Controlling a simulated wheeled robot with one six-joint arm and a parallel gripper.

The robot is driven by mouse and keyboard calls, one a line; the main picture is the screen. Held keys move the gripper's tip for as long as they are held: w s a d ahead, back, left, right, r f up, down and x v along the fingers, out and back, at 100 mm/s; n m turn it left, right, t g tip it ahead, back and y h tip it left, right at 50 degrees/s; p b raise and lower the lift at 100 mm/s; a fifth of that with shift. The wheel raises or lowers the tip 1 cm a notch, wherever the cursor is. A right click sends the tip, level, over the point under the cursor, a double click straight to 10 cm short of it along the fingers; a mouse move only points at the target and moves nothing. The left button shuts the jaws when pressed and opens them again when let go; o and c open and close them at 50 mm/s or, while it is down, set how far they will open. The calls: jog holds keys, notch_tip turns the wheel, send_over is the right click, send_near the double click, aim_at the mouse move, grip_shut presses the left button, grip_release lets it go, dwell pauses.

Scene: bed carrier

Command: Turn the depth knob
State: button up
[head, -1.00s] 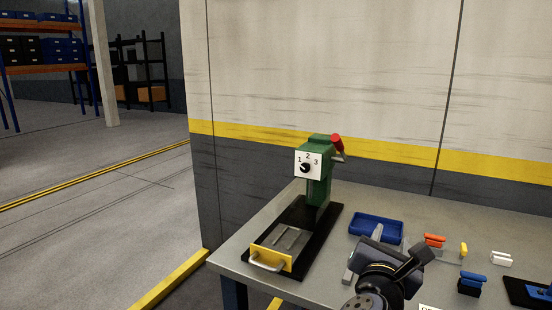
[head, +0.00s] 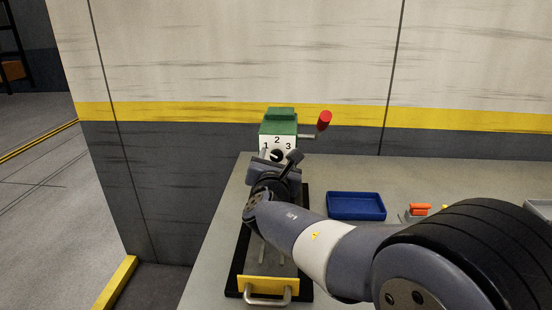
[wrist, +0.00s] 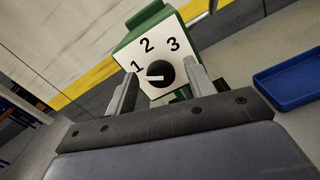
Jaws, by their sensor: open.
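The green machine (head: 281,117) stands at the back of the table, with a white dial plate (head: 288,139) marked 1, 2 and 3 on its front. The black depth knob (wrist: 160,73) sits below the numbers in the wrist view. Its white mark points left, nearest the 1. My gripper (wrist: 160,70) is open, with one finger on either side of the knob in that view. I see no clear contact, and cannot tell how far the fingertips are from the plate. In the head view my gripper (head: 275,165) is in front of the dial and partly hides it.
A red-knobbed lever (head: 324,121) sticks out at the machine's right. A yellow drawer front with a handle (head: 267,285) is at the base's near end. A blue tray (head: 356,206) and an orange-topped item (head: 419,210) lie to the right. The wall is close behind.

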jog(key=shift+w, duration=0.1)
jog(key=shift+c, duration=0.5)
jog(key=c, duration=0.9)
jog(key=shift+f+m+b, duration=0.15)
jog(key=shift+m+b, duration=0.15)
jog(key=shift+b, duration=0.4)
jog(key=shift+f+m+b, duration=0.15)
jog(key=shift+m+b, duration=0.45)
jog(key=shift+b, duration=0.45)
jog(key=m+b, duration=0.2)
jog(key=b, duration=0.2)
jog(key=shift+f+m, duration=0.1)
jog(key=shift+m, duration=0.2)
jog(key=m+b, duration=0.3)
jog(key=b, duration=0.1)
jog(key=shift+d, duration=0.1)
jog(key=m+b, duration=0.4)
jog(key=shift+r+m, duration=0.2)
jog(key=shift+m, duration=0.1)
